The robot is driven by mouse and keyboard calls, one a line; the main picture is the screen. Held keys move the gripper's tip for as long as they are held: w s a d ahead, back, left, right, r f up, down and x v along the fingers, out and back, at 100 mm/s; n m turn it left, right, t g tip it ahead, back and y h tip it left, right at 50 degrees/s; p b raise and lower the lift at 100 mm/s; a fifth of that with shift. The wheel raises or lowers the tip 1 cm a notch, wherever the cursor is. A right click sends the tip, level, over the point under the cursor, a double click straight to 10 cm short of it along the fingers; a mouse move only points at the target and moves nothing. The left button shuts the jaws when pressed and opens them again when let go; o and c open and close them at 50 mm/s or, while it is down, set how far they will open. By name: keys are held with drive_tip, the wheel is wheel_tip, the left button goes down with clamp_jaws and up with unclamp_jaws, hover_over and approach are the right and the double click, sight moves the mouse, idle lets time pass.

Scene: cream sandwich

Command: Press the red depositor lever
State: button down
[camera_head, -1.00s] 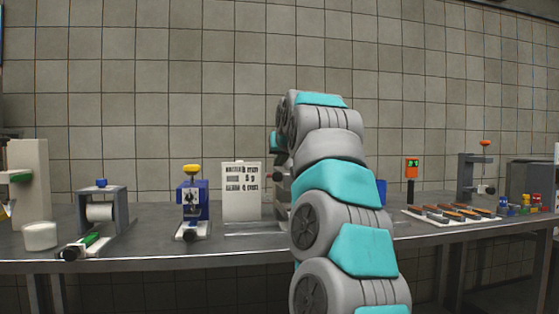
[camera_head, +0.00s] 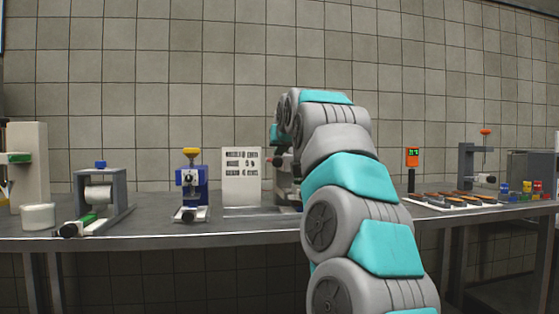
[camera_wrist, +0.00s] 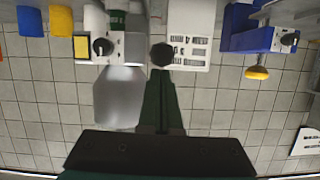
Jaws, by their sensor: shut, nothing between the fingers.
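No lever that is clearly red shows in the wrist view. In the head view, an orange-red knob (camera_head: 485,132) tops a grey stand (camera_head: 467,165) at the far right of the counter; I cannot tell whether it is the depositor lever. In the wrist view, my gripper (camera_wrist: 162,56) is shut and empty, its dark fingers together. Just left of it are a grey hopper-like part (camera_wrist: 120,97) and a white machine body with a black knob (camera_wrist: 102,47). My fingertips overlap the edge of a white printed card (camera_wrist: 190,40). In the head view my arm hides the gripper.
A blue machine with a yellow knob (camera_head: 191,152) stands left of the card. Further left are a grey roller frame (camera_head: 122,195) and a white tub (camera_head: 38,217).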

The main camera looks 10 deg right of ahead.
sight(279, 164)
wheel_tip(279, 164, down, 3)
drive_tip(key=t+b, duration=0.1)
drive_tip(key=b, duration=0.4)
drive_tip(key=shift+s+f, duration=0.15)
drive_tip(key=shift+s+f+t+b, duration=0.1)
drive_tip(key=shift+f+t+b, duration=0.1)
drive_tip(key=shift+t+b, duration=0.5)
drive_tip(key=shift+r, duration=0.15)
drive_tip(key=s+r+p, duration=0.2)
drive_tip(key=s+r, duration=0.4)
drive_tip(key=s, duration=0.4)
drive_tip(key=shift+s+d+p, duration=0.15)
drive_tip(key=shift+p, duration=0.2)
